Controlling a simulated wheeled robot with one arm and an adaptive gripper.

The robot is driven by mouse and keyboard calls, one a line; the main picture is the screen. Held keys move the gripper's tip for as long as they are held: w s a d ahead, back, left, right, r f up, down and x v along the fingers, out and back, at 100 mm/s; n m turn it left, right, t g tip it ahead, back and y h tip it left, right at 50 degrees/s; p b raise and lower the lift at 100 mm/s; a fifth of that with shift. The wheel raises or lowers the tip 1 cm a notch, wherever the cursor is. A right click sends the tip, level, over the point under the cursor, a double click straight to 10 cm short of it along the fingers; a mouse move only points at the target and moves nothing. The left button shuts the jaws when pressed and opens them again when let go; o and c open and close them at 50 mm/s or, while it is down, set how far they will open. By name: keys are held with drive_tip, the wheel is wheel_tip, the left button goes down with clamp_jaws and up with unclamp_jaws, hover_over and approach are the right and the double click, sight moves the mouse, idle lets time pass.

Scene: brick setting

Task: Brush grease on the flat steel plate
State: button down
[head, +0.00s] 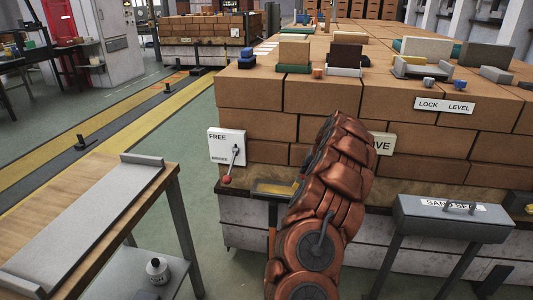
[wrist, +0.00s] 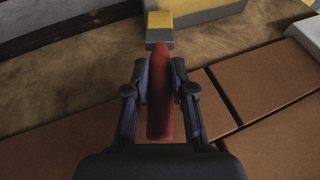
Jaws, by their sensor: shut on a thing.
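The flat steel plate (head: 85,225) lies on a wooden-topped table (head: 150,185) at the left in the head view, with a raised bar at each end. In the wrist view my gripper (wrist: 160,75) is shut on a red handle (wrist: 160,105), which looks like the brush's. A grey and yellow piece (wrist: 159,28) shows beyond the handle; I cannot tell whether it is the brush head. In the head view my arm hides most of the gripper. A shallow tray with yellow in it (head: 275,189) stands just left of my gripper, well right of the plate.
A brick stack (head: 255,95) with blocks on top rises behind my arm. A FREE sign panel (head: 226,148) with a red-knobbed lever is on its left corner. A grey box (head: 450,220) stands at right. A bottle (head: 157,270) sits on the table's lower shelf.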

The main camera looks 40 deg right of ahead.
wheel_tip(320, 180, up, 2)
drive_tip(key=shift+d+r, duration=0.1)
drive_tip(key=shift+w+r+p, duration=0.1)
drive_tip(key=shift+r+p, duration=0.9)
drive_tip(key=shift+r, duration=1.9)
